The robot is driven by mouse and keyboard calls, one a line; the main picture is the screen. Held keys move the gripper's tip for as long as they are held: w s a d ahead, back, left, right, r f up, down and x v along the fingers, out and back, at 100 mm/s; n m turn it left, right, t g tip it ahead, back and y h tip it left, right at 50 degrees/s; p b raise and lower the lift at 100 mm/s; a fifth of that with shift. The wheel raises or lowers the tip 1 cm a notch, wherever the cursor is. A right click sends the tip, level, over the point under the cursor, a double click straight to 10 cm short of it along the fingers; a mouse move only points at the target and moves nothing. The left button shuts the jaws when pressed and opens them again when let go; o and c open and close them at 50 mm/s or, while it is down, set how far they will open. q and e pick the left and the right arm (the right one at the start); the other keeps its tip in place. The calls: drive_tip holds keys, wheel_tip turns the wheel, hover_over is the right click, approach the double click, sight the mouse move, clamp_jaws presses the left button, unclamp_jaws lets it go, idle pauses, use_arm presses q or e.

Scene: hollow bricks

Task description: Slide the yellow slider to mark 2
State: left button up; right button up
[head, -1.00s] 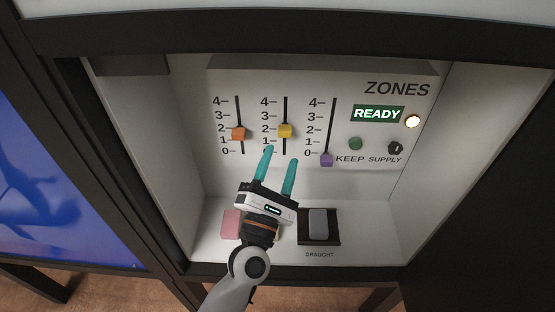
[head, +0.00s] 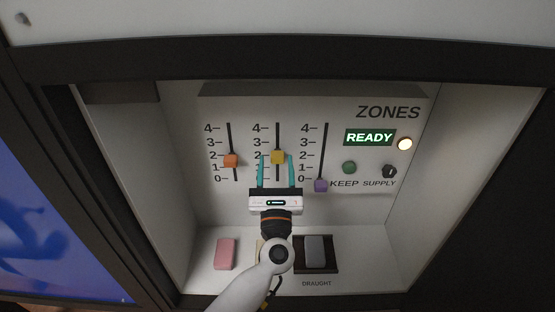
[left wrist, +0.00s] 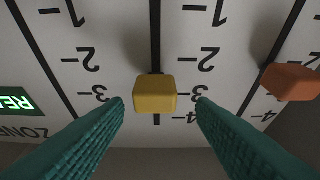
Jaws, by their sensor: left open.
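The yellow slider (head: 277,157) is a block knob on the middle vertical track of the ZONES panel. In the head view it shows roughly level with mark 2. In the left wrist view, which is upside down, the yellow slider (left wrist: 155,95) appears nearer mark 3, so its exact setting is hard to tell. My left gripper (head: 276,159) is open, with one teal finger on each side of the knob. In the left wrist view, gaps show between the knob and both fingertips (left wrist: 158,103). My right gripper is not in view.
An orange slider (head: 231,160) is on the left track and a purple slider (head: 320,185) at the bottom of the right track. A green READY display (head: 370,138), lit lamp (head: 405,144), green button (head: 349,167) and black knob (head: 390,172) are right. A pink block (head: 225,253) and grey switch (head: 315,250) are below.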

use_arm(q)
drive_tip(key=shift+x, duration=0.9)
drive_tip(key=shift+s+r, duration=0.1)
drive_tip(key=shift+r, duration=0.05)
drive_tip(key=shift+c, duration=0.3)
clamp_jaws()
drive_tip(key=shift+f+b, duration=1)
drive_tip(key=shift+b, duration=0.15)
drive_tip(key=shift+c, duration=0.9)
unclamp_jaws()
drive_tip(key=shift+a, duration=0.1)
drive_tip(key=shift+o, duration=1.2)
drive_tip(key=shift+a, duration=0.15)
